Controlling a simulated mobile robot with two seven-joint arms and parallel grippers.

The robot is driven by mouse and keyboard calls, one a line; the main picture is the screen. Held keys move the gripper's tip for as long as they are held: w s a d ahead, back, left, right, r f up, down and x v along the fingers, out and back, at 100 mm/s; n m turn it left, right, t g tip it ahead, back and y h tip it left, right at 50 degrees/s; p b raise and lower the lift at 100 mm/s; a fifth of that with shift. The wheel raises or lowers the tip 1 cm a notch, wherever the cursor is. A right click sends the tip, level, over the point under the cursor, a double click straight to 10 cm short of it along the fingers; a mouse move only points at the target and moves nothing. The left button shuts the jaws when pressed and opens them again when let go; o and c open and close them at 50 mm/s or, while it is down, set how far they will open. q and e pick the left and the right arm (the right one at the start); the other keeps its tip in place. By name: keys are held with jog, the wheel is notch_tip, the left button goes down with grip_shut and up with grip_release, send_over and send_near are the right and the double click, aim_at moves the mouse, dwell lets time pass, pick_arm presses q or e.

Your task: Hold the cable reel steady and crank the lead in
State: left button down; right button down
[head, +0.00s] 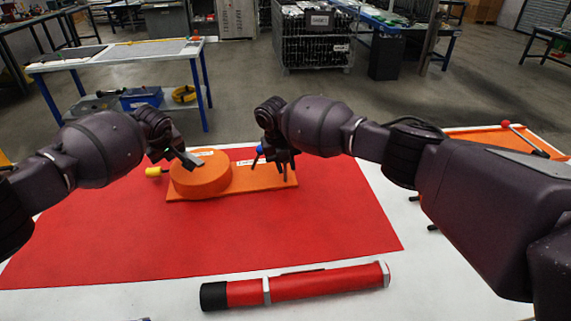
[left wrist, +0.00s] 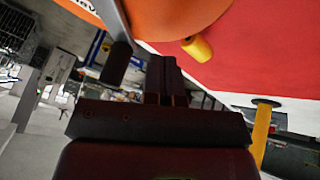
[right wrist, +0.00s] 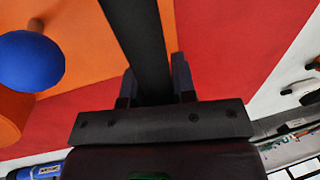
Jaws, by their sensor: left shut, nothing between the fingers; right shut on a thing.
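The cable reel is an orange drum (head: 200,180) on a flat orange base board (head: 262,181). A grey crank arm (head: 190,160) lies over the drum's top; in the left wrist view a black knob (left wrist: 116,62) shows at its end. A yellow lead end (head: 154,172) sticks out at the drum's left; it also shows in the left wrist view (left wrist: 197,47). My left gripper (left wrist: 162,70) is shut and empty beside the black knob. My right gripper (head: 279,160) is shut on a black bar (right wrist: 140,40) at the board's right end.
A blue ball knob (right wrist: 32,60) is close to my right gripper. A red tube with a black end (head: 290,287) lies in front of the red mat (head: 330,220). An orange tray (head: 490,138) is at the right. The mat's front half is clear.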

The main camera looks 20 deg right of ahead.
pick_arm(q)
jog(key=shift+w+d, duration=0.3)
jog(key=shift+w, duration=0.2)
jog(key=shift+w+d, duration=0.5)
jog(key=shift+w, duration=0.1)
jog(key=shift+s+a, duration=0.1)
jog(key=shift+a, duration=0.05)
jog(key=shift+s+a, duration=0.15)
notch_tip(320, 180, up, 8)
dwell(0.8)
